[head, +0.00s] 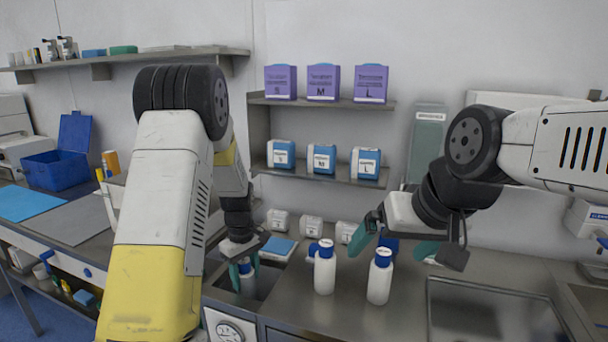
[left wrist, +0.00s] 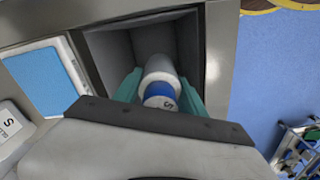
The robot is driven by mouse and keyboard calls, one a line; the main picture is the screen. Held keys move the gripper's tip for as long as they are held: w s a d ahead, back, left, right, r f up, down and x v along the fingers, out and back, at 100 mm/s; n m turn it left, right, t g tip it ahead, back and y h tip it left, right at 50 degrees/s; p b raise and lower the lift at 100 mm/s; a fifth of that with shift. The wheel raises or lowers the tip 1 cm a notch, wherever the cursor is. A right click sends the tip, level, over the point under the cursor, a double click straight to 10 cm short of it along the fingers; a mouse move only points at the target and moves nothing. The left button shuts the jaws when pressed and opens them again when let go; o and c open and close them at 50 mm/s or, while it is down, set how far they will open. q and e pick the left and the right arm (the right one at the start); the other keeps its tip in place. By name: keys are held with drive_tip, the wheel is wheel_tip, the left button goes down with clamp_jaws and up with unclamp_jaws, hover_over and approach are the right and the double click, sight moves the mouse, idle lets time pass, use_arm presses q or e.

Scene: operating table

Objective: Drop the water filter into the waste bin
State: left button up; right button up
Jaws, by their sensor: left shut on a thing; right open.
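The water filter (left wrist: 160,72) is a white cylinder with a blue part and a small mark on its near end. My left gripper (left wrist: 160,92) is shut on it, with one teal finger on each side. In the head view my left gripper (head: 246,270) points down and the filter (head: 248,284) shows between its fingers. The waste bin (left wrist: 112,52) is a square, grey-walled opening in the counter, and the filter is over or partly inside it; the exact depth is unclear. The bin also shows in the head view (head: 268,279). My right gripper (head: 398,245) is open above the counter.
Two white bottles with blue caps (head: 324,270) (head: 379,278) stand right of the bin, near my right gripper. A blue-and-white pad (head: 279,248) lies behind the bin. Small white containers (head: 311,226) stand farther back. A sunken metal basin (head: 490,312) is at right.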

sight(244, 261)
use_arm(q)
drive_tip(key=o, duration=1.6)
drive_tip(key=shift+r, duration=3.95)
drive_tip(key=s+d+r+m+t+h, duration=0.1)
drive_tip(key=s+r+m+t, duration=0.2)
drive_tip(key=s+r, duration=0.6)
drive_tip(key=s+d+r+m+t+h, duration=0.1)
drive_tip(key=s+r+m+t, duration=0.2)
drive_tip(key=s+r+m, duration=0.4)
drive_tip(key=s+r, duration=0.2)
drive_tip(key=s, duration=0.6)
drive_tip(key=shift+r, duration=0.3)
